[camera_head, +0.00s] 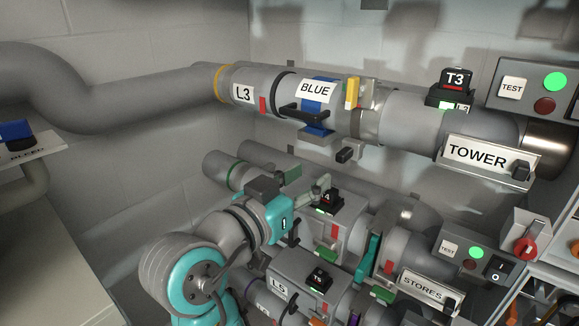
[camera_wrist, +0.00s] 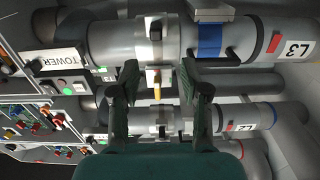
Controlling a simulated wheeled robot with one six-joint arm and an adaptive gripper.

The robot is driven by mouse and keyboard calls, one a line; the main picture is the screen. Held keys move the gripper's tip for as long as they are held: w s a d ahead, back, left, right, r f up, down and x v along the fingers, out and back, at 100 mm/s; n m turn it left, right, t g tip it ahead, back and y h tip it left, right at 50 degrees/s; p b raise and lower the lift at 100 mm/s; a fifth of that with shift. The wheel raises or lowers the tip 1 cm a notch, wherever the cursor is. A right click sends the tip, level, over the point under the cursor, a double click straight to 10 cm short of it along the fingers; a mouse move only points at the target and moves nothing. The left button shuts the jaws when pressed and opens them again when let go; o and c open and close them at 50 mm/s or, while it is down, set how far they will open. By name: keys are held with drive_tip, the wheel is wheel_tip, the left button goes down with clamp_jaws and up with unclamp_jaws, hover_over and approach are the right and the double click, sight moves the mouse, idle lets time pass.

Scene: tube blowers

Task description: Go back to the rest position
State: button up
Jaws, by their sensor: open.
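My gripper (camera_head: 318,189) is in the middle of the head view, at the end of my grey and teal arm, below the upper grey tube. In the wrist view its two dark fingers (camera_wrist: 158,76) are spread apart with nothing held between them. The upper tube (camera_head: 420,118) carries an L3 label (camera_head: 243,93), a BLUE label (camera_head: 315,90) on a blue band, a yellow tab (camera_head: 352,93) and a TOWER sign (camera_head: 477,156). In the wrist view the yellow tab (camera_wrist: 157,80) shows between the fingers. I cannot tell whether the fingers touch anything.
Lower tubes and housings, among them one labelled L5 (camera_head: 280,287), crowd the area around my arm. A STORES sign (camera_head: 424,284) and a control panel (camera_head: 475,255) stand at the lower right.

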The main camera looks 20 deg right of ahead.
wheel_tip(320, 180, down, 26)
drive_tip(key=s+d+n+t+y, duration=0.1)
drive_tip(key=d+n+t+y, duration=0.1)
drive_tip(key=n+t+y, duration=0.65)
drive_tip(key=s+f+n+g+y, duration=0.45)
drive_tip(key=s+f+n, duration=0.25)
drive_tip(key=s+f, duration=0.55)
drive_tip(key=s+d+r+m+y, duration=0.1)
drive_tip(key=s+m, duration=0.3)
drive_tip(key=s, duration=2.1)
drive_tip(key=shift+d+r+m+y, duration=0.25)
drive_tip(key=shift+d+m+y, duration=0.05)
drive_tip(key=shift+d+m, duration=0.05)
